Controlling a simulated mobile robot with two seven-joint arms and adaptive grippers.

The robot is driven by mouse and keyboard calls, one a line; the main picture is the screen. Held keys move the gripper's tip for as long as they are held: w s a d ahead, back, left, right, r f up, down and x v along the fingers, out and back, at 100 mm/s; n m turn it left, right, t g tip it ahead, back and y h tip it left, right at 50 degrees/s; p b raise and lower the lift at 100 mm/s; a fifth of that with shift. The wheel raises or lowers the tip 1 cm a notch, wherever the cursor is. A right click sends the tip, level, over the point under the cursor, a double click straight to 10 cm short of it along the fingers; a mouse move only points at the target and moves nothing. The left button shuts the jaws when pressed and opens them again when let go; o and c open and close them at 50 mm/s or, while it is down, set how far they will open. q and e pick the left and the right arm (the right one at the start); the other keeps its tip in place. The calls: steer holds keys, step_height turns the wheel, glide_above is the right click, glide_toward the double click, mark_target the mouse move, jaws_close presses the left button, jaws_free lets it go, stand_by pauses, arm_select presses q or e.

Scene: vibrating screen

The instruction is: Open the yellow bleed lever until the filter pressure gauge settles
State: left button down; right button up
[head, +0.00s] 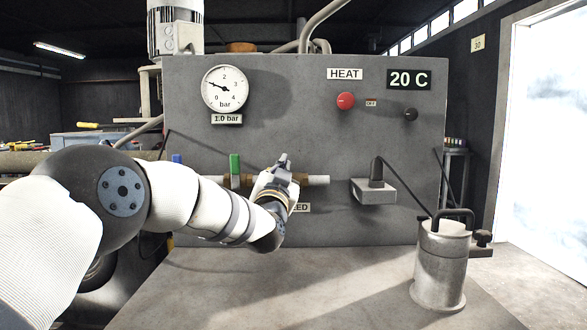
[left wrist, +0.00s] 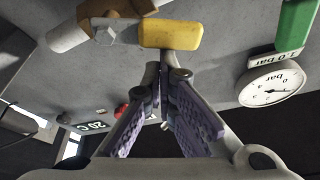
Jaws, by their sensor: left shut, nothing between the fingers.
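The yellow bleed lever (left wrist: 170,34) shows in the left wrist view, just beyond my fingertips; I cannot tell whether they touch it. In the head view my arm hides the lever. My left gripper (head: 283,160) is shut and empty in front of the pipe on the grey panel, and its closed fingers show in the left wrist view (left wrist: 160,76). The round pressure gauge (head: 225,89) is at the panel's upper left, with a plate below it reading 1.0 bar (head: 227,119). The gauge also shows in the left wrist view (left wrist: 275,88). My right gripper is not seen.
A green handle (head: 234,165) and a blue handle (head: 177,158) stand left of my gripper. A grey box with a plug (head: 374,191) juts out to its right. A metal canister (head: 440,265) stands on the right of the bench (head: 270,290), whose front middle is clear.

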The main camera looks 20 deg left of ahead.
arm_select(q)
steer(key=shift+a+f+n+y, duration=0.2)
steer(key=shift+n+y, duration=0.2)
steer(key=shift+n, duration=0.35)
steer(key=shift+a+f+n+y, duration=0.15)
steer(key=shift+n+y, duration=0.25)
steer(key=shift+n, duration=0.35)
steer(key=shift+s, duration=0.1)
